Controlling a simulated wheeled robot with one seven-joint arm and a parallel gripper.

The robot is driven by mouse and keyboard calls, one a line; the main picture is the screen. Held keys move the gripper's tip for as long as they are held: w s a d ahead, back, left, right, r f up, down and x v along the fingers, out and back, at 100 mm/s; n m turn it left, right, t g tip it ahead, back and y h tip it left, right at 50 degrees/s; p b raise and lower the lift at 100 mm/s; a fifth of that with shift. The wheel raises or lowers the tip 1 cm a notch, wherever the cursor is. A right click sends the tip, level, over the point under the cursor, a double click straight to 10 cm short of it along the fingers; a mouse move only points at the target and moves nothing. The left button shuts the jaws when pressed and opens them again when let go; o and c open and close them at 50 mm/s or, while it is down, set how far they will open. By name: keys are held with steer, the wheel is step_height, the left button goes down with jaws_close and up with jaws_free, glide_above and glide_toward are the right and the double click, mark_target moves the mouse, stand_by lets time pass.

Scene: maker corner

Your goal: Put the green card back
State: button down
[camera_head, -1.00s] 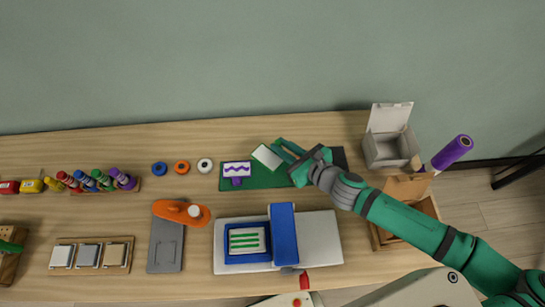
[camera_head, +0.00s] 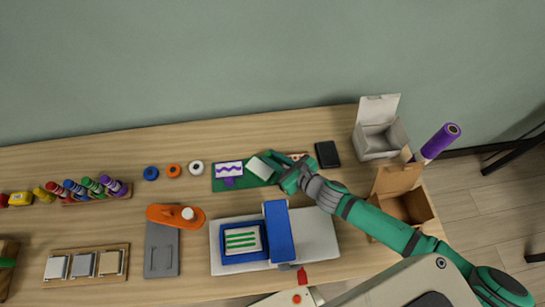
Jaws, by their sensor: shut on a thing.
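A pale card with a green edge (camera_head: 258,168) lies at or just above the green mat (camera_head: 250,184), near the mat's middle. My gripper (camera_head: 268,160) reaches in from the right and is shut on the card's right side. The fingers partly cover that side. I cannot tell whether the card is lifted clear of the mat. A white card with a purple wave (camera_head: 229,168) lies to its left on the same mat.
A blue frame with green stripes (camera_head: 243,241) stands at the front. A black flat object (camera_head: 327,155), an open white box (camera_head: 378,140) and a cardboard box (camera_head: 405,205) are on the right. Small coloured rings (camera_head: 173,170) lie left of the mat.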

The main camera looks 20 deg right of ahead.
steer(key=shift+f, duration=0.1)
steer(key=c, duration=1.7)
jaws_free()
steer(key=shift+o, duration=0.2)
steer(key=shift+s+d+r, duration=0.15)
steer(key=shift+s+r, duration=0.05)
steer(key=v, duration=1.1)
steer(key=shift+s+d+r, duration=0.1)
steer(key=shift+s+r, duration=0.1)
steer(key=shift+s, duration=0.05)
steer(key=shift+s, duration=0.1)
